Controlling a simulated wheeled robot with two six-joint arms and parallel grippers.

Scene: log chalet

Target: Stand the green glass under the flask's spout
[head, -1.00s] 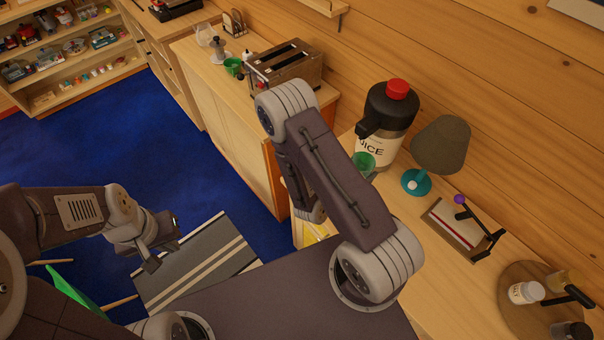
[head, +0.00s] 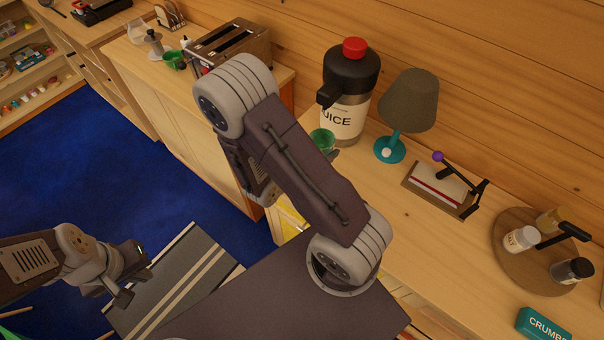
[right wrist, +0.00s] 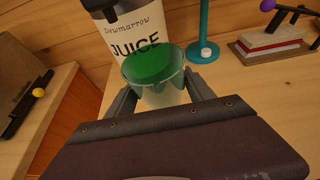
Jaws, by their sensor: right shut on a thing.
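The green glass (head: 322,139) is a clear tumbler with green in it, close in front of the juice flask (head: 343,118). In the right wrist view the glass (right wrist: 157,82) stands upright between the fingers of my right gripper (right wrist: 160,95), which is shut on it. The flask (right wrist: 135,32) has a black top, a red cap and a black spout (head: 325,97). The spout is above the glass in the head view; I cannot tell whether the glass bottom touches the counter. My left gripper (head: 130,284) is open and empty, far left over the floor.
A lamp (head: 390,150) with a teal base stands right of the flask, then a purple-knobbed device (head: 440,190) and a round wooden tray (head: 510,270) with jars. A toaster (head: 232,48) and a green cup (head: 173,60) are on the left counter.

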